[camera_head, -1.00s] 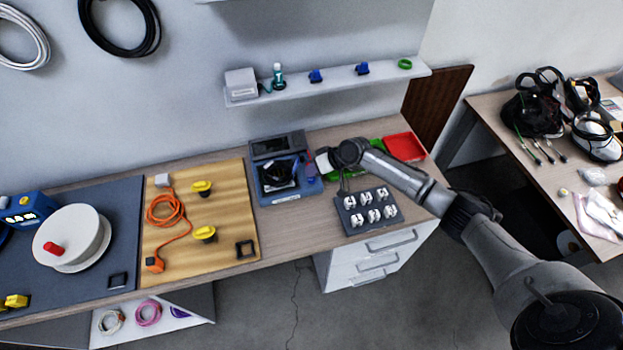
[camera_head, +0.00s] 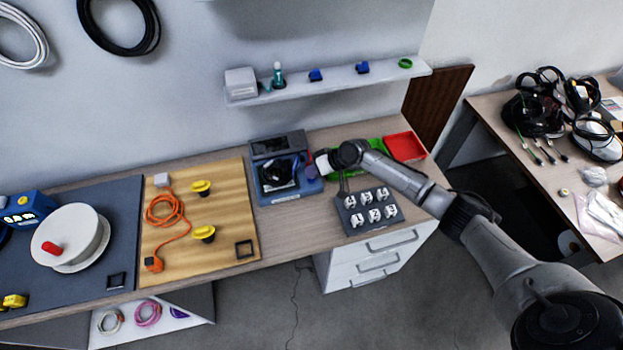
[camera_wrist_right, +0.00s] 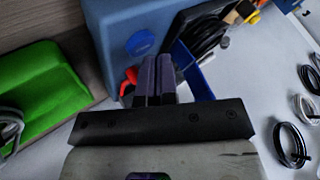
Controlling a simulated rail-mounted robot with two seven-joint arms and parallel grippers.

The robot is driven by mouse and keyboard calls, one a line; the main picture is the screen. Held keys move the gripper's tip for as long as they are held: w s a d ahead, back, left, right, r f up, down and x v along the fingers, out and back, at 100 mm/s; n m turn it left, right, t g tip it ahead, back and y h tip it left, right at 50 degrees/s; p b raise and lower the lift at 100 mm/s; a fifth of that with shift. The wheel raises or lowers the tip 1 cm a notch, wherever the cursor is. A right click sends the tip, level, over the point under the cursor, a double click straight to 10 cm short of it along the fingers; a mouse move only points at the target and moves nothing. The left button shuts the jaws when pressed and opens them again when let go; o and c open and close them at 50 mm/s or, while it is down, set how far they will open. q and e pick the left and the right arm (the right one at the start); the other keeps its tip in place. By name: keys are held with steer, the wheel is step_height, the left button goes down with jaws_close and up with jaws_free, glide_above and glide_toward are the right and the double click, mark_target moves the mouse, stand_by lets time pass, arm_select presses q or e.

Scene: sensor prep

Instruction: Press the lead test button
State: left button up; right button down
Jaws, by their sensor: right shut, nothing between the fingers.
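The blue tester (camera_head: 290,192) stands at the back of the bench, with a dark display block behind and black cable in its recess. It also shows in the right wrist view (camera_wrist_right: 165,18), where a round blue button (camera_wrist_right: 140,43) is on its face. My right gripper (camera_head: 313,172) is at the tester's right side. In the right wrist view its dark purple fingers (camera_wrist_right: 156,62) are shut with nothing between them. Their tips are just below and right of the button; I cannot tell whether they touch it. My left gripper is not in view.
A green tray (camera_wrist_right: 40,85) and a red tray (camera_head: 404,146) lie right of the tester. A dark rack (camera_head: 368,212) of white coils is in front of my right arm. A wooden board (camera_head: 225,220) with an orange cable is to the left. A shelf runs above.

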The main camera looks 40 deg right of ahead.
stand_by(0.3)
steer(key=shift+f+b, duration=0.35)
steer(key=shift+f, duration=0.15)
stand_by(0.6)
steer(key=shift+r+p, duration=0.35)
steer(key=shift+r, duration=0.05)
steer(key=shift+r+p, duration=0.5)
steer(key=shift+r, duration=0.1)
